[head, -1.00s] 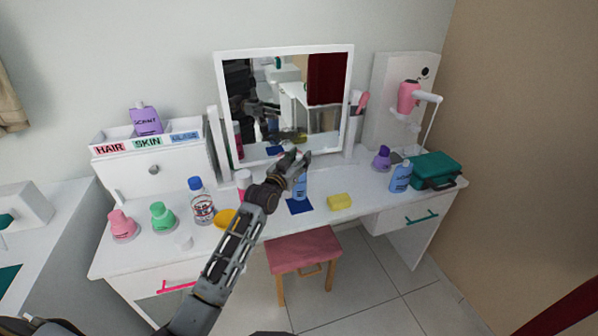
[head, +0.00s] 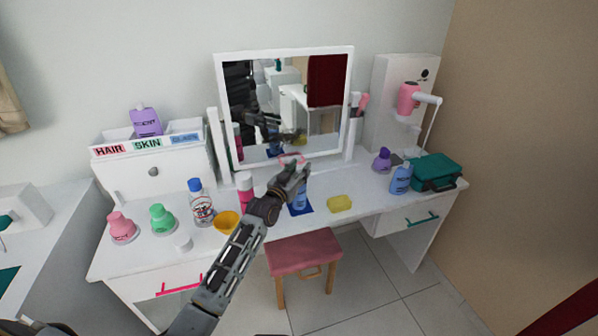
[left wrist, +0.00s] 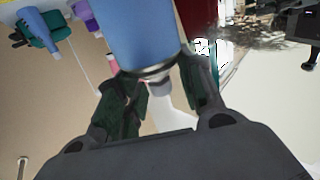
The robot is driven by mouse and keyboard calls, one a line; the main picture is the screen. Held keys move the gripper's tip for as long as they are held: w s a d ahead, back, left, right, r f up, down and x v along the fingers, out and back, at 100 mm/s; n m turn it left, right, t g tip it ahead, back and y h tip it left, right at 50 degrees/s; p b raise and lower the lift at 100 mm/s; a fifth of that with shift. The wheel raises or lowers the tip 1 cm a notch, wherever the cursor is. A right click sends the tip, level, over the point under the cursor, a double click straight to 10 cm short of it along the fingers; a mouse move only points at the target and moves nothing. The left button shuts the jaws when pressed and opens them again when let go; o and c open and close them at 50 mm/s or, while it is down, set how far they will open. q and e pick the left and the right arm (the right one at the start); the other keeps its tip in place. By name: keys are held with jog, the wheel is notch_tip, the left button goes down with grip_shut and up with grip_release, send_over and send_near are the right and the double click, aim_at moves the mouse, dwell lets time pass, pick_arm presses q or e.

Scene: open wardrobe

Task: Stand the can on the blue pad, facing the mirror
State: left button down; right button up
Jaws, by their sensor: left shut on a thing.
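The blue can (head: 300,197) is upright under my left gripper (head: 298,169), at the blue pad (head: 302,211) on the white dressing table. In the left wrist view the can (left wrist: 143,32) fills the top middle, and its narrow silver end sits between the gripper's fingers (left wrist: 155,88). My left gripper is shut on it. I cannot tell if the can's base touches the pad, or which way its front faces. The mirror (head: 262,108) stands behind the pad. My right gripper is not in view.
A yellow sponge (head: 340,203) lies right of the pad. A blue bottle (head: 401,180) and green case (head: 434,172) are farther right. A pink stool (head: 303,254) stands in front.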

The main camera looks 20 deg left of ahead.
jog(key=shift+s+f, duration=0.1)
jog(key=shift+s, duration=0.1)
pick_arm(q)
jog(key=c, duration=0.9)
grip_release()
jog(key=shift+f, duration=0.1)
jog(key=shift+s, duration=0.1)
jog(key=shift+s+a, duration=0.25)
jog(key=shift+s, duration=1)
jog(key=shift+s+a, duration=0.25)
jog(key=shift+s, duration=0.95)
jog(key=shift+s+a, duration=0.2)
jog(key=shift+s, duration=0.9)
jog(key=shift+s+a, duration=0.2)
jog(key=shift+s, duration=0.95)
jog(key=shift+s+a, duration=0.2)
jog(key=shift+s, duration=0.9)
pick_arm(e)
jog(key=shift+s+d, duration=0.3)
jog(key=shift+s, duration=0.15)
